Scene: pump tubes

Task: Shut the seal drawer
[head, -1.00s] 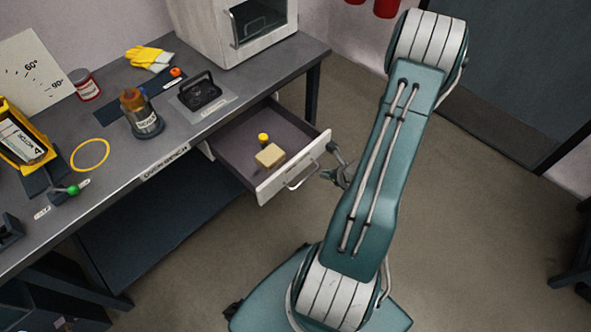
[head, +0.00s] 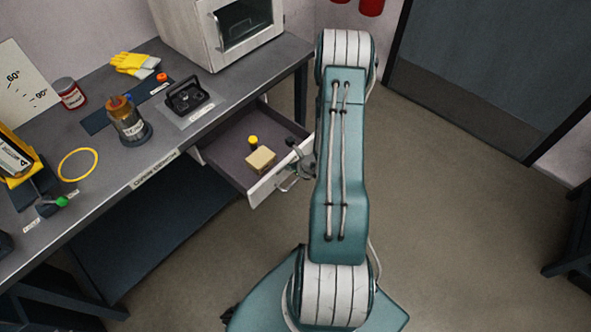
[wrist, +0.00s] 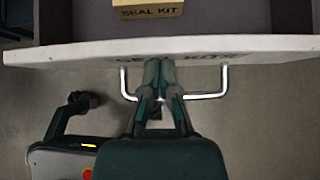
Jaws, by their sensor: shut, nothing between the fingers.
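The seal drawer (head: 232,157) sticks out of the bench, open, in the head view. Its white front panel (wrist: 220,48) crosses the wrist view, with a metal bar handle (wrist: 207,97) on it. Inside the drawer are a tan seal kit box (head: 261,160) and a small yellow-capped item (head: 253,141). My gripper (wrist: 158,66) is shut and empty. Its fingertips are at the middle of the panel, between the handle's two ends, and look to be at or against the face; exact contact cannot be told. In the head view my arm partly hides the gripper.
The bench (head: 150,160) holds a brown bottle (head: 127,120), yellow gloves (head: 134,64), a red jar (head: 69,93), a yellow ring (head: 78,164) and a white cabinet (head: 200,45). Open floor lies right of the drawer.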

